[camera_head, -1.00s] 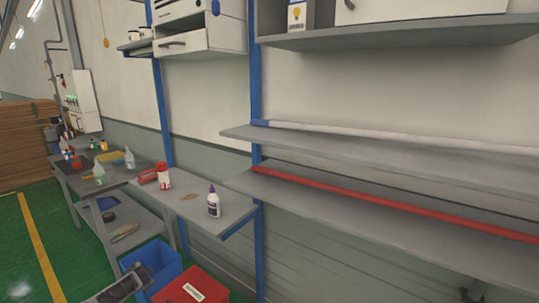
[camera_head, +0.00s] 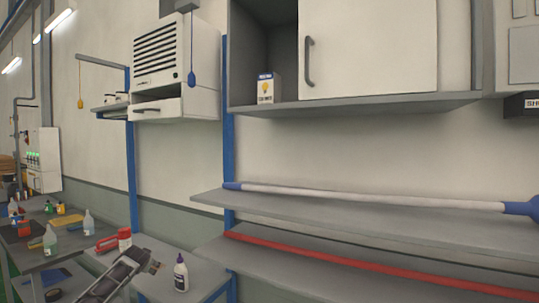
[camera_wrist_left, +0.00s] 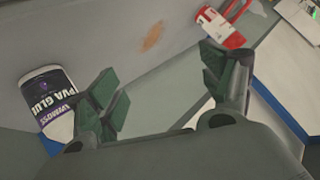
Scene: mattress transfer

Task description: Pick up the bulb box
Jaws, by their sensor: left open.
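The bulb box (camera_head: 265,88) is a small white carton with a yellow bulb picture and a dark blue top band. It stands upright in the open left compartment of the wall cabinet (camera_head: 370,50), near the front edge. My left gripper (camera_head: 148,261) is open and empty, low in the head view over the small bench, well below and left of the box. In the left wrist view its two green-padded fingers (camera_wrist_left: 160,82) stand apart with nothing between them. The bulb box does not show in that view. My right gripper is not in view.
Shelves (camera_head: 330,212) with a white pole and a red bar jut out below the cabinet. A blue pendant (camera_head: 192,79) hangs left of the box.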

